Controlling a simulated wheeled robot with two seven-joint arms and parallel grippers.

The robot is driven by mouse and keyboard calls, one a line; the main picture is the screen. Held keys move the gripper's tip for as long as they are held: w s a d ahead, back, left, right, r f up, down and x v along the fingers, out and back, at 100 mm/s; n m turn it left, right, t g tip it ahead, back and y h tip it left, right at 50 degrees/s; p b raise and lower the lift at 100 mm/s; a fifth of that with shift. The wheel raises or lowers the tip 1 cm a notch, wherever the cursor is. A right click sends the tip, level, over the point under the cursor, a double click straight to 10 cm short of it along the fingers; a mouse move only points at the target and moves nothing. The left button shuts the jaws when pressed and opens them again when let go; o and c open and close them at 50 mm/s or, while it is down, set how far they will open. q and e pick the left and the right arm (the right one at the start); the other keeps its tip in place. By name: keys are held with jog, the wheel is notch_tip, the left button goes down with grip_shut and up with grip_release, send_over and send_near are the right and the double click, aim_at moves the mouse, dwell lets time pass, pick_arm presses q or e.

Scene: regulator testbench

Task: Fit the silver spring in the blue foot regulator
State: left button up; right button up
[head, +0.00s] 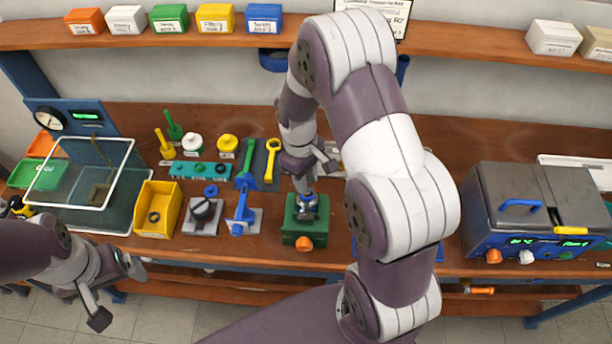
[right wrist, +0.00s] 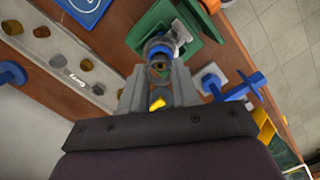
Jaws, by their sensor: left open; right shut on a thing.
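A green fixture (head: 304,222) with an orange knob stands at the bench's front, and a part with blue at its foot (head: 309,207), apparently the blue foot regulator, sits upright in it. My right gripper (head: 304,180) points down just above it. In the right wrist view its fingers (right wrist: 159,90) are shut on a small silver round thing (right wrist: 158,52), apparently the silver spring, lined up over the regulator. I cannot tell whether the two touch. My left gripper (head: 118,292) is open and empty, in front of the bench at the lower left.
Left of the fixture stand a blue lever press (head: 243,215), a grey round fixture (head: 204,212) and a yellow bin (head: 158,208). A glass-walled tray (head: 85,205) is farther left. A grey machine (head: 535,215) stands at right. My right arm hides the bench's middle.

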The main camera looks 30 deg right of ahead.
jog(key=shift+f+b, duration=0.45)
jog(key=shift+f, duration=0.55)
dwell(0.6)
jog(key=shift+f, duration=0.15)
dwell(0.6)
jog(key=o, duration=1.6)
notch_tip(320, 180, up, 8)
jog(key=p, duration=0.7)
